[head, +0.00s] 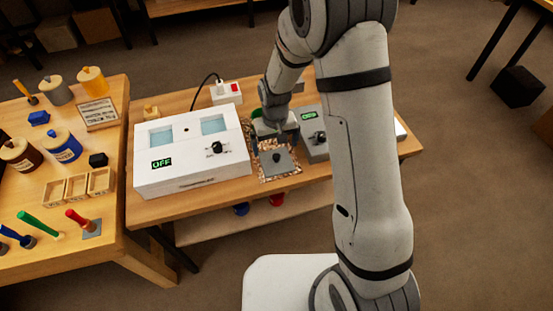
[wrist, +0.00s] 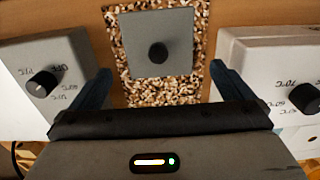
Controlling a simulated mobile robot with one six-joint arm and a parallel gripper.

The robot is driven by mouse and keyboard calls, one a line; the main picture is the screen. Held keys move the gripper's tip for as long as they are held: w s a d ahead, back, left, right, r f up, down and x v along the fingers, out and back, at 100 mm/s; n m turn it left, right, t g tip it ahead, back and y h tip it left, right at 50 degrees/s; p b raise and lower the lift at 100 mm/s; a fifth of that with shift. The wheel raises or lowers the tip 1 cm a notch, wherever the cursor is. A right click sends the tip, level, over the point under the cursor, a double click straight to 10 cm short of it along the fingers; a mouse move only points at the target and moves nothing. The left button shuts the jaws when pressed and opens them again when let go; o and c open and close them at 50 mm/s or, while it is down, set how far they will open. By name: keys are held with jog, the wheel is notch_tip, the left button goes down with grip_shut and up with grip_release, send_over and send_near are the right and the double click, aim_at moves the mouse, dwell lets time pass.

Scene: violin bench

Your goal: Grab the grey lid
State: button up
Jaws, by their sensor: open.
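The grey lid (head: 278,161) is a flat square plate with a dark round knob at its centre. It lies on a speckled brown-and-white patch on the bench between two boxes. In the wrist view the lid (wrist: 157,42) is ahead of my gripper (wrist: 157,82), with its knob roughly midway between the fingers. The fingers are spread wide and nothing is between them at their tips. In the head view my gripper (head: 276,138) hangs just behind and above the lid, apart from the knob.
A white box (head: 190,178) with a dial and an "OFF" display stands left of the lid. A grey box (head: 313,145) with a dial and green display stands close on the right. A left table (head: 75,262) carries jars, brushes and small trays.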

aim_at(276, 156)
jog(key=shift+s+d+f+p, duration=0.1)
jog(key=shift+f+p, duration=0.3)
jog(key=shift+f, duration=1.1)
jog(key=shift+s+d+f+p, duration=0.1)
jog(key=shift+f+p, duration=0.25)
jog(key=shift+f, duration=1.1)
jog(key=shift+c, duration=0.6)
jog(key=c, duration=0.6)
